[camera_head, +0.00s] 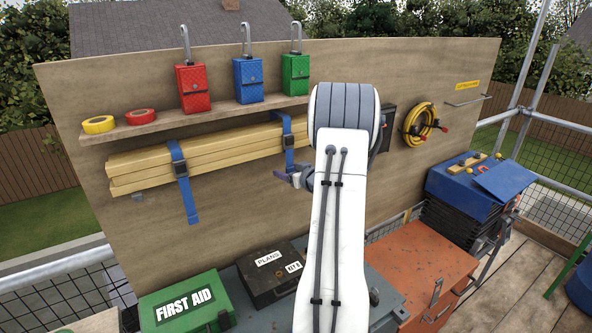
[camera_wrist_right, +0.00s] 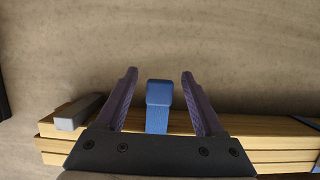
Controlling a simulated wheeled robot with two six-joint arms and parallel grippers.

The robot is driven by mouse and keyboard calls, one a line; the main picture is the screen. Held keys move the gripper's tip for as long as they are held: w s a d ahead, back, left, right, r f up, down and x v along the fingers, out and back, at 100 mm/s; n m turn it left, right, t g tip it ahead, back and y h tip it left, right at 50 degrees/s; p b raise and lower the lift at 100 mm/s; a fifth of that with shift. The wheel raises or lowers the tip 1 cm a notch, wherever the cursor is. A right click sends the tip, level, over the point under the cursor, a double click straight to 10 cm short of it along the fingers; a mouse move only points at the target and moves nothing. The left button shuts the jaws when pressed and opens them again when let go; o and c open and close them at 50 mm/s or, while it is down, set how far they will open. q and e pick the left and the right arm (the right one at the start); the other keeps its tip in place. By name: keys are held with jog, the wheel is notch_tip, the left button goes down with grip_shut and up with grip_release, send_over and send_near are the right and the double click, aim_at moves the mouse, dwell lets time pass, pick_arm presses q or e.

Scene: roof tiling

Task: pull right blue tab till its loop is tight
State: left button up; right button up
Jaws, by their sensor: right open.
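The right blue strap (camera_head: 288,135) goes around the stack of timber battens (camera_head: 215,145) on the board, with a dark buckle. In the right wrist view the blue tab (camera_wrist_right: 159,93) stands between my two fingers, with a gap on both sides. The battens (camera_wrist_right: 255,125) lie behind it. My right gripper (camera_head: 288,177) is open just below the right strap; it also shows in the right wrist view (camera_wrist_right: 160,73). In the head view the tab's lower end is hard to make out by the gripper. The left blue strap (camera_head: 181,175) hangs its tail below the battens.
Below are a green first aid box (camera_head: 185,303) and a black plans box (camera_head: 268,283). My arm hides the board's middle. A grey bracket (camera_wrist_right: 80,110) sits left of my fingers.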

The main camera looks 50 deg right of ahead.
jog(key=shift+x, duration=1.05)
grip_shut()
notch_tip(320, 180, down, 5)
jog(key=b, duration=0.3)
jog(key=shift+f+b, duration=0.25)
jog(key=shift+b, duration=0.15)
jog(key=shift+o, duration=2.3)
grip_release()
jog(key=shift+r, duration=0.15)
jog(key=shift+s, duration=0.15)
